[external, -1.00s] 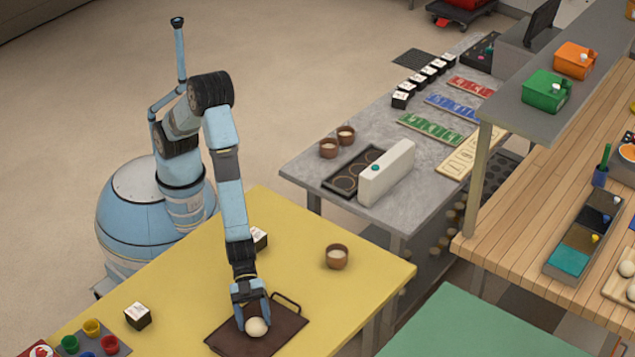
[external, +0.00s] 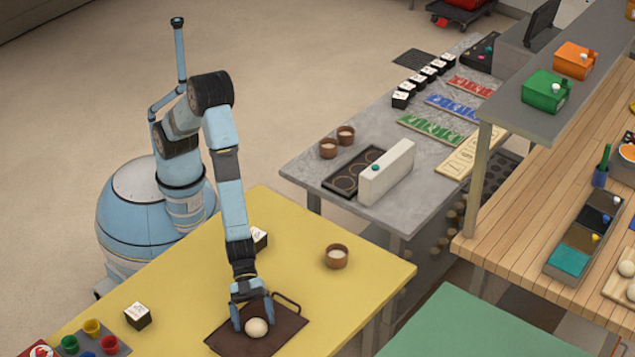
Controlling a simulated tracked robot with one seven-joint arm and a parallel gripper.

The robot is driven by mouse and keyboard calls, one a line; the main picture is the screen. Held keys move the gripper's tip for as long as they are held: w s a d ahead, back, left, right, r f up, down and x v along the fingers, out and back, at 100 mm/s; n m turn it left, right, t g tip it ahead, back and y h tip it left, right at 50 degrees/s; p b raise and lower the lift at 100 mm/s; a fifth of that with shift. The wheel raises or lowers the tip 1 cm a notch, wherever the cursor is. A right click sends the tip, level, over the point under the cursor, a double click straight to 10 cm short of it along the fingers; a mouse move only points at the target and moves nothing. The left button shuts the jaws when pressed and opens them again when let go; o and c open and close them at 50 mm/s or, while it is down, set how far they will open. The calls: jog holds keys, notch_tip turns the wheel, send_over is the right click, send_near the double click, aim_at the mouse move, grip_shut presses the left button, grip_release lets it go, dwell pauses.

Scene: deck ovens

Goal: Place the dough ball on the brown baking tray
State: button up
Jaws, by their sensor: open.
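The dough ball (external: 257,328), pale and round, rests on the brown baking tray (external: 228,341), near its middle. The tray lies flat on the yellow table, with a handle loop at its upper right. My gripper (external: 253,322) points down over the tray with its fingers spread, one on the left of the ball and one behind its right side. The fingers look apart from the ball, though the contact on the far side is hidden.
A brown bowl (external: 337,256) stands on the yellow table (external: 190,270) to the right. A black-and-white box (external: 138,316) stands at the left, and another (external: 259,238) is partly behind my arm. Coloured cups (external: 91,328) sit at the lower left. The middle of the table is clear.

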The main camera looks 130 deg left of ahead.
jog(key=v, duration=1.1)
jog(key=shift+s+a+r, duration=0.2)
jog(key=s+a+r+n+y, duration=0.3)
jog(key=s+a+r, duration=0.2)
jog(key=a+r, duration=0.4)
jog(key=s+a+r+n+y, duration=0.3)
jog(key=s+a+r+y, duration=0.15)
jog(key=a+r, duration=0.55)
jog(key=s+a+r+n+g, duration=0.1)
jog(key=s+a+r, duration=0.1)
jog(key=s, duration=0.6)
jog(key=s+a+r+n+g, duration=0.1)
jog(key=s+a+r+n, duration=0.1)
jog(key=s, duration=0.7)
jog(key=s+a+r+n+g, duration=0.2)
jog(key=s+a, duration=0.2)
jog(key=s, duration=0.5)
jog(key=shift+s+a+r, duration=0.2)
jog(key=shift+a+r, duration=0.05)
jog(key=shift+a, duration=0.05)
jog(key=shift+y, duration=0.25)
